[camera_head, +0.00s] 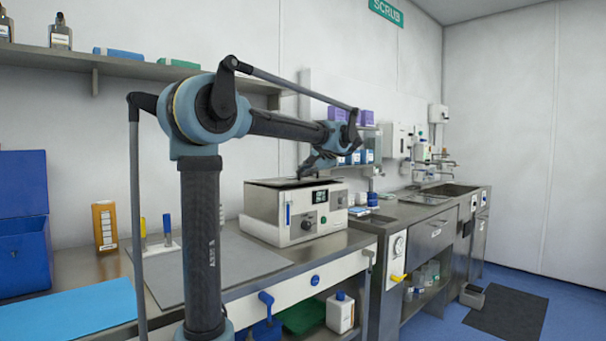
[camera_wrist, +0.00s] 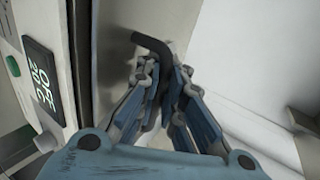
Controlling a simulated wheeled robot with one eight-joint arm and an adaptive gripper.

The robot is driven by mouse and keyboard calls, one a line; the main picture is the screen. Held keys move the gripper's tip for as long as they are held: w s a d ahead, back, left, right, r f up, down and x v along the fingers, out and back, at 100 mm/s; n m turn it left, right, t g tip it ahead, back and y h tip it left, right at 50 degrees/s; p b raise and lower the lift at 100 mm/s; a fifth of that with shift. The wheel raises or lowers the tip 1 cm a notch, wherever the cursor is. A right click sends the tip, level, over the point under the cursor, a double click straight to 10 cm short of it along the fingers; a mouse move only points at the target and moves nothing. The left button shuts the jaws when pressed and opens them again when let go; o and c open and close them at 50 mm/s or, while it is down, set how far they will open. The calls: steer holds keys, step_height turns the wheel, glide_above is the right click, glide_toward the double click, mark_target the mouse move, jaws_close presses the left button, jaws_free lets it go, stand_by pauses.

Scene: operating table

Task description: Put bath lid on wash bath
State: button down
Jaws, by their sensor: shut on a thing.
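The wash bath (camera_head: 270,203) is a white box with a display and knobs on its front, standing on the steel counter. The bath lid (camera_head: 278,183) is a thin dark plate level with the bath's top; I cannot tell whether it rests on the rim or is slightly above it. My gripper (camera_head: 308,170) is over the lid, pointing down. In the wrist view my gripper (camera_wrist: 163,78) is shut on the lid's dark bent handle (camera_wrist: 152,44). The bath's display (camera_wrist: 40,80) shows at the left there. The rim under the lid is mostly hidden.
A grey mat (camera_head: 235,256) lies left of the bath, with an orange box (camera_head: 104,226) and blue bins (camera_head: 22,225) farther left. A wall shelf (camera_head: 130,69) runs above the counter. Bottles and a sink unit (camera_head: 430,232) stand to the right.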

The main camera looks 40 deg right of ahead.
steer(key=shift+f, duration=0.7)
stand_by(0.3)
steer(key=c, duration=1.6)
jaws_free()
steer(key=shift+c, duration=0.2)
steer(key=a+v, duration=0.1)
steer(key=v, duration=1)
steer(key=shift+s+d+r, duration=0.3)
steer(key=shift+s+d, duration=0.05)
steer(key=shift+d, duration=0.15)
steer(key=shift+s, duration=0.1)
